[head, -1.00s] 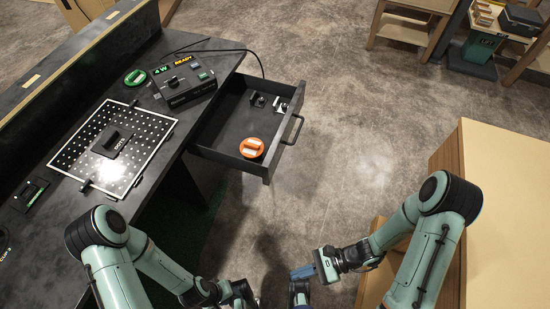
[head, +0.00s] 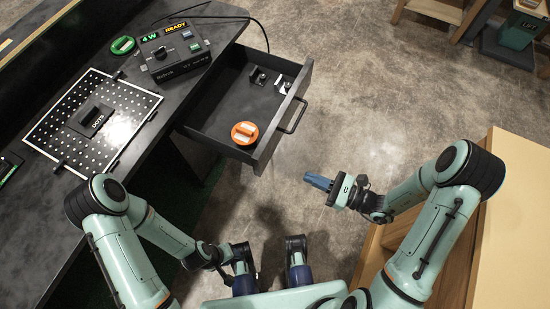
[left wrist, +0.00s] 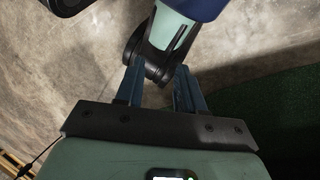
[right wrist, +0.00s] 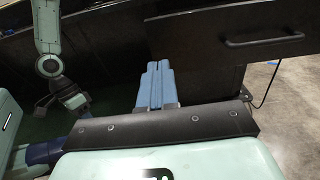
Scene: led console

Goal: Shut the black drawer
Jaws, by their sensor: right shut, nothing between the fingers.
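The black drawer (head: 213,139) stands pulled out from the right side of the dark desk in the head view. Its front bears a bar handle (head: 292,116), and the handle also shows in the right wrist view (right wrist: 263,40). My right gripper (head: 318,182) is shut and empty, in front of the drawer and apart from it, with its blue fingers towards the drawer side; they show together in the right wrist view (right wrist: 155,82). My left gripper (left wrist: 158,88) is open and empty in the left wrist view, low over the floor and away from the drawer.
On the desk are a control box (head: 174,53) with lit labels, a perforated panel (head: 75,105) and a green ring (head: 122,45). A wooden cabinet (head: 520,200) stands at right. Floor before the drawer is clear.

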